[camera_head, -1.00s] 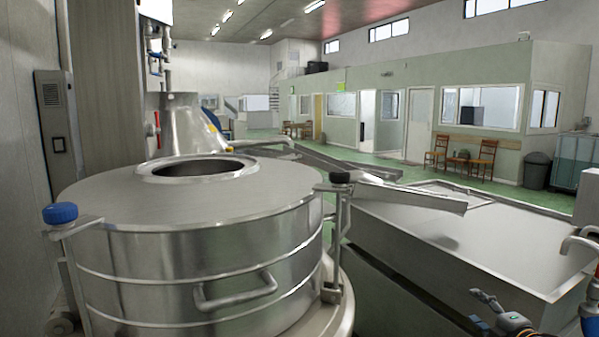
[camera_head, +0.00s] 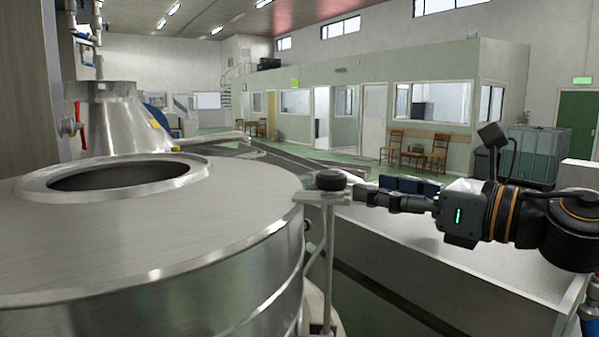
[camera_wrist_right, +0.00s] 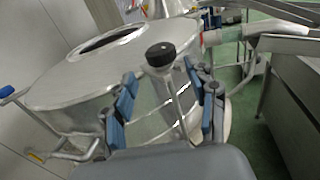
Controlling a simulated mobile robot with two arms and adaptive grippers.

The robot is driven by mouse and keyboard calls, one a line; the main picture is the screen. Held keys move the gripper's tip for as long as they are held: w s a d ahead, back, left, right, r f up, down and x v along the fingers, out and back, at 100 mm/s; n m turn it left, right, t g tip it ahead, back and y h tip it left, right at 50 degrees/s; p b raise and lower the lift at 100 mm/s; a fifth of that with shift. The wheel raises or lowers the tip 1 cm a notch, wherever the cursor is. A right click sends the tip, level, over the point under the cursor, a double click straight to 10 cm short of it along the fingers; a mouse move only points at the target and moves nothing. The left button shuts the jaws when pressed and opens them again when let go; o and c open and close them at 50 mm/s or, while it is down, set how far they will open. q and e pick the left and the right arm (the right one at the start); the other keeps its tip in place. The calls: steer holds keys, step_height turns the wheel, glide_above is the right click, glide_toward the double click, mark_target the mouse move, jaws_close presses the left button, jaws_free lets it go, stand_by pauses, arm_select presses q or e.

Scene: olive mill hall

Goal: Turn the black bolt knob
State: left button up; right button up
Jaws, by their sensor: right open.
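The black bolt knob (camera_head: 331,180) sits on top of an upright metal swing bolt at the right rim of the round steel vessel (camera_head: 150,235). My right gripper (camera_head: 368,196) reaches in from the right in the head view, its tips close beside the knob. In the right wrist view the black knob (camera_wrist_right: 160,54) stands beyond and between the two blue-padded fingers of the right gripper (camera_wrist_right: 167,100), which are spread apart. Whether a finger touches the knob cannot be told. My left gripper is in no current view.
A blue knob (camera_wrist_right: 6,91) shows at the vessel's other side in the wrist view. The vessel lid has a round opening (camera_head: 120,178). A long steel trough (camera_head: 450,255) lies to the right, below my right arm. Green floor (camera_wrist_right: 250,130) is free between them.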

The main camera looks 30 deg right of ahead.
mark_target(320, 171)
steer(key=p+x, duration=0.1)
steer(key=x, duration=0.1)
steer(key=p+x, duration=0.1)
steer(key=x, duration=0.1)
steer(key=shift+w+a+r+p, duration=0.1)
steer(key=shift+a+r+p, duration=0.1)
steer(key=shift+r+p, duration=0.15)
steer(key=p+x, duration=0.3)
steer(key=x, duration=0.2)
steer(key=shift+w+d+f, duration=0.1)
steer(key=shift+w+f, duration=0.1)
steer(key=shift+w, duration=0.25)
steer(key=shift+w+a+p, duration=0.3)
steer(key=shift+w+p, duration=0.3)
steer(key=shift+w+a+f+p, duration=0.1)
steer(key=shift+w+p, duration=0.35)
steer(key=shift+w, duration=0.3)
arm_select(q)
step_height(320, 171, up, 8)
steer(key=shift+s, duration=0.2)
steer(key=shift+s, duration=0.1)
arm_select(e)
steer(key=shift+c, duration=0.6)
arm_select(q)
steer(key=shift+a, duration=0.1)
arm_select(e)
steer(key=shift+w+f, duration=0.1)
steer(key=c, duration=1)
